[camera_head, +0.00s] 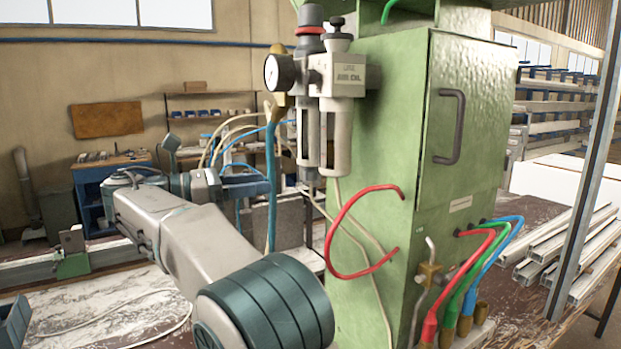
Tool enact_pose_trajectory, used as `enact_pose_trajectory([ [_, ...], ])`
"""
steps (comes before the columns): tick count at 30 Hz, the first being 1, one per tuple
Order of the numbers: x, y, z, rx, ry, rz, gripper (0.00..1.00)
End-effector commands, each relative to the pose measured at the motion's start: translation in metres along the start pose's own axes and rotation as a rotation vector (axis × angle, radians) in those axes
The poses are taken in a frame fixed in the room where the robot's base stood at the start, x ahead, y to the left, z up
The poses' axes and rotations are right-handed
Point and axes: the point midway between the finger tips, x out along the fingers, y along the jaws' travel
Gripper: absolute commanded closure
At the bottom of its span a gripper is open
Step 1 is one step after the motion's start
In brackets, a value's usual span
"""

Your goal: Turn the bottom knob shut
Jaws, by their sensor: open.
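The air unit (341,75) is fixed to the left side of a green cabinet (378,130). It has a round gauge (272,72), a grey top knob with a red ring (311,18), a small black top knob (338,24) and two hanging bowls (341,135). The bowls' lower ends are small here, and I cannot clearly make out a bottom knob under them. My gripper (268,184) is at the left of the bowls, close to their lower-end height. It is open and partly hidden behind a blue hose (270,150). I see no contact with the bowls.
A red hose (335,235) curves out from the cabinet's side. A brass fitting (429,275) and red, green and blue hoses (470,270) stand at the lower right. Metal profiles (575,250) lie at the far right.

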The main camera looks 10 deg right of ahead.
Motion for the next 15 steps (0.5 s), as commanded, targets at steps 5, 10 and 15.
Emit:
enact_pose_trajectory([
  [5, 0.037, -0.002, 0.001, 0.001, 0.000, -0.004, 0.55],
  [10, 0.073, -0.001, 0.001, 0.001, 0.000, -0.003, 0.55],
  [15, 0.100, -0.001, 0.001, 0.001, 0.000, -0.001, 0.55],
])
